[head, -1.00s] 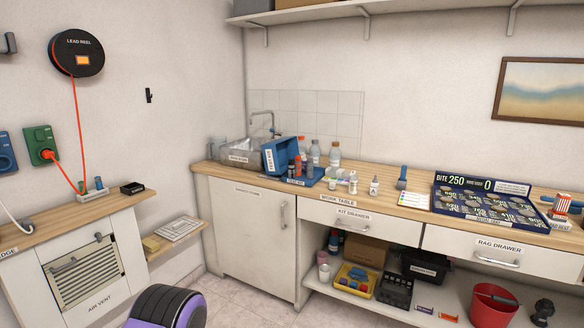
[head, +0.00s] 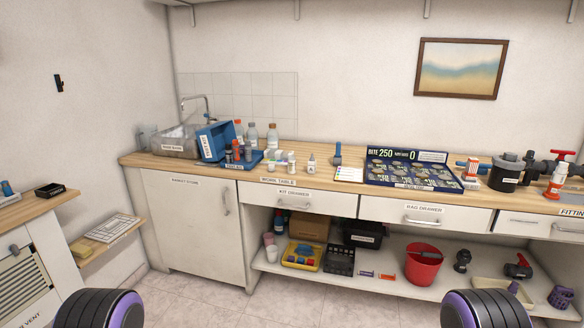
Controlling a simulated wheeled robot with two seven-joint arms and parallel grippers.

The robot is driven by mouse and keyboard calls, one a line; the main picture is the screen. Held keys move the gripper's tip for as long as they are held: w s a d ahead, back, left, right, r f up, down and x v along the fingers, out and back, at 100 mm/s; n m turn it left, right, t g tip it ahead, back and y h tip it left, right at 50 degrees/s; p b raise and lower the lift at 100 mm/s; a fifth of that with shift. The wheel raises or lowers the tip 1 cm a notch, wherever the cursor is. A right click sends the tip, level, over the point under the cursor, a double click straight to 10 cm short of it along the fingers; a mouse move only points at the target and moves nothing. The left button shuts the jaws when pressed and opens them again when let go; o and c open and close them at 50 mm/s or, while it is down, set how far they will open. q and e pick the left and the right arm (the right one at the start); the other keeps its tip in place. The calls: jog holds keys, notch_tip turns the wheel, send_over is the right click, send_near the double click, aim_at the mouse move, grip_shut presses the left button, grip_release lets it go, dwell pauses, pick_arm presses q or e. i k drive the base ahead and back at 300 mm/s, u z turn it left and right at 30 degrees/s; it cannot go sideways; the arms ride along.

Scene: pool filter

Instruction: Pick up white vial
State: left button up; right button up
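Several small white containers stand on the wooden work table (head: 300,178). One white vial (head: 281,165) stands in a small group just right of the blue tray (head: 245,160). A small white bottle (head: 311,163) with a dark mark stands apart to the right. They are too small to tell exactly which is the white vial. Black and purple rounded parts of my two arms show at the bottom left and bottom right. Neither gripper is in view.
A blue bin (head: 216,141), a sink (head: 175,143) and clear bottles (head: 272,137) are left and behind. A dark coin board (head: 412,168) lies to the right. Pipe fittings (head: 557,172) stand at the far right. The lower shelf holds a red bucket (head: 424,264). Floor is clear before the cabinet.

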aim_at(291, 159)
jog(key=z, duration=0.4)
jog(key=i, duration=0.8)
jog(key=z, duration=0.4)
jog(key=i, duration=0.95)
jog(key=u, duration=0.2)
